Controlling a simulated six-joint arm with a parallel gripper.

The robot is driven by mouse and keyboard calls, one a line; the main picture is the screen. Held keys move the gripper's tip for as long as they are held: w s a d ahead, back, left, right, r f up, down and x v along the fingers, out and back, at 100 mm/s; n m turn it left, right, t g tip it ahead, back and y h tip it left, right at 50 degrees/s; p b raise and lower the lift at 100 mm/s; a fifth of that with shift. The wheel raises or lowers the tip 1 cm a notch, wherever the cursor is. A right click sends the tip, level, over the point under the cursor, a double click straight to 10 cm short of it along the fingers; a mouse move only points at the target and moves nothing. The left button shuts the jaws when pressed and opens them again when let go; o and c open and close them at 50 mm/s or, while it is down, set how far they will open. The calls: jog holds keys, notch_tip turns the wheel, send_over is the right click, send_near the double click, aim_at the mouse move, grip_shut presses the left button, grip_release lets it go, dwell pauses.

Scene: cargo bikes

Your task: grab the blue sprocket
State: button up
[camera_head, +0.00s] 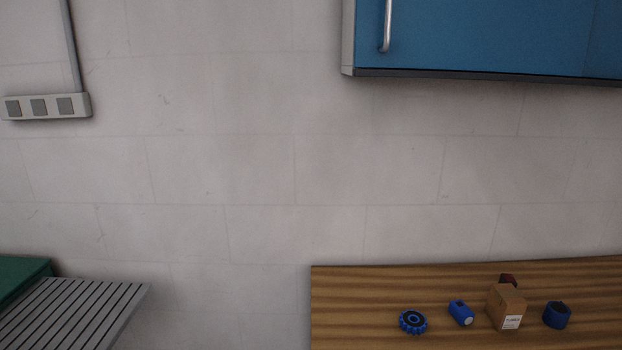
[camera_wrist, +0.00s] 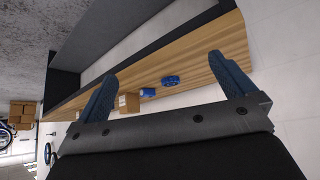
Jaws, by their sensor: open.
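The blue sprocket (camera_head: 412,322) lies on the wooden tabletop (camera_head: 350,290), the leftmost of the things on it in the head view. It also shows in the wrist view (camera_wrist: 171,81), small and some way off, in the gap between my fingers. My gripper (camera_wrist: 163,82) is open and empty in the wrist view, with its two blue fingers spread apart. It is not touching the sprocket. My gripper does not show in the head view.
A blue cabinet (camera_head: 480,35) hangs above. A slatted grey surface (camera_head: 70,312) stands lower left.

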jog(key=shift+c, duration=0.2)
jog(key=shift+c, duration=0.9)
jog(key=w+d+r+m+g+h, duration=0.1)
jog(key=w+d+r+m+g, duration=0.25)
jog(key=d, duration=0.25)
jog(key=w+d+r+m+g+h, duration=0.1)
jog(key=w+d+r+m+g, duration=0.15)
jog(key=w+d+m, duration=0.2)
jog(key=r+m, duration=0.1)
jog(key=m, duration=0.2)
send_over(414, 319)
jog(key=s+a, duration=0.2)
jog(key=a, duration=0.5)
jog(key=shift+t+y, duration=0.3)
jog(key=shift+y, duration=0.1)
jog(key=x, duration=1.7)
jog(key=shift+w, duration=0.4)
jog(key=c, duration=1.3)
